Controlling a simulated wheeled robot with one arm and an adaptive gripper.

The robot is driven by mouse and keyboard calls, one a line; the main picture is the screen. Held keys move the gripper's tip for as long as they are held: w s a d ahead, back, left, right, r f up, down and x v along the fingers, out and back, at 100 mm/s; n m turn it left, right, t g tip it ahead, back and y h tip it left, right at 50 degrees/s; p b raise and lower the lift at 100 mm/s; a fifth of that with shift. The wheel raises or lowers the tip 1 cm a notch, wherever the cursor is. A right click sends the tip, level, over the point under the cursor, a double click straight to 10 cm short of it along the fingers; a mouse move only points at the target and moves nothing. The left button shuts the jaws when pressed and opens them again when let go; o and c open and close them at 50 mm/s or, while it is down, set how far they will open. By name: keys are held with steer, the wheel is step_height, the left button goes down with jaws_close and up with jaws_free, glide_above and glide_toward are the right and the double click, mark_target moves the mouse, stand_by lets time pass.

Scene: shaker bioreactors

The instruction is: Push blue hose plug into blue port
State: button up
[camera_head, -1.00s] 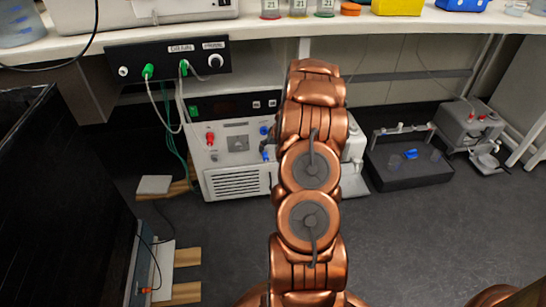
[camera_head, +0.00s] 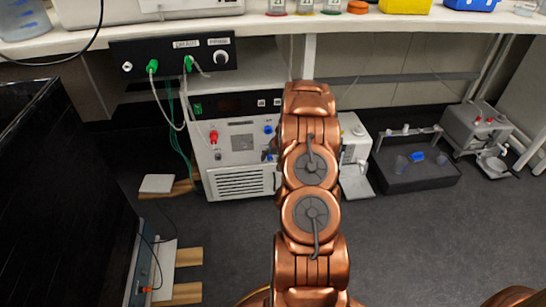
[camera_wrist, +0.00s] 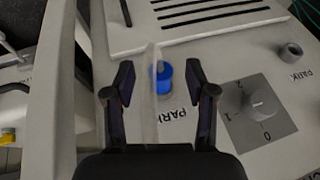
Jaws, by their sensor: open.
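The blue hose plug (camera_wrist: 163,78) is a short blue cylinder at the panel beside a "PARK" label in the wrist view. A pale translucent strip, perhaps its hose, runs in front of it. My gripper (camera_wrist: 159,82) is open, its dark fingers on either side of the plug, apart from it. The blue port (camera_head: 268,129) shows as a small blue spot at the upper right of the front panel in the head view; I cannot see it in the wrist view. In the head view my arm hides most of the gripper and plug.
The white unit (camera_head: 238,184) carries a red fitting (camera_head: 213,137) and a dial (camera_wrist: 260,103). A grey park socket (camera_wrist: 290,50) shows at right in the wrist view. Hoses hang from the black box (camera_head: 175,58) at left. A shelf overhangs above.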

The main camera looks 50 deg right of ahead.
steer(key=shift+c, duration=0.2)
jaws_close()
stand_by(0.3)
steer(key=shift+s+a+f+b, duration=0.1)
steer(key=shift+s+a+b, duration=0.45)
steer(key=shift+b, duration=0.3)
steer(key=shift+s+a+b, duration=0.35)
steer(key=shift+s+b, duration=0.3)
steer(key=shift+b, duration=0.2)
stand_by(0.4)
steer(key=shift+s+a+b, duration=0.9)
steer(key=shift+s+b, duration=0.1)
steer(key=shift+s, duration=0.1)
step_height(320, 180, up, 12)
steer(key=p, duration=0.7)
steer(key=shift+s, duration=0.15)
